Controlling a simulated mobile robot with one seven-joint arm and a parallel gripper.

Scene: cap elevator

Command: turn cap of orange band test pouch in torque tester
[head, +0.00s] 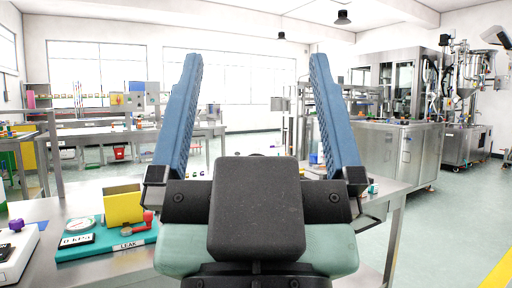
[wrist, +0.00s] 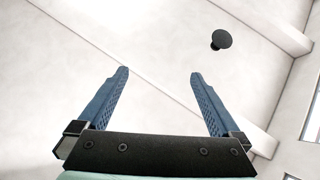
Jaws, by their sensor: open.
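My gripper (head: 250,120) is raised in front of the head camera, its two blue fingers spread wide and empty. In the wrist view my gripper (wrist: 158,85) points up at the ceiling with nothing between the fingers. I cannot make out the orange band test pouch in either view. No torque tester can be surely identified; a white device (head: 18,252) with a purple knob or cap stands at the left edge of the near table, partly cut off. My gripper and arm hide the middle of the table.
The near steel table (head: 50,211) holds a teal leak-test base (head: 100,245) with a gauge, a yellow block (head: 123,205) and a red-knobbed part. Benches stand farther back at left. A large steel machine (head: 385,150) stands at right. The floor at right (head: 450,225) is clear.

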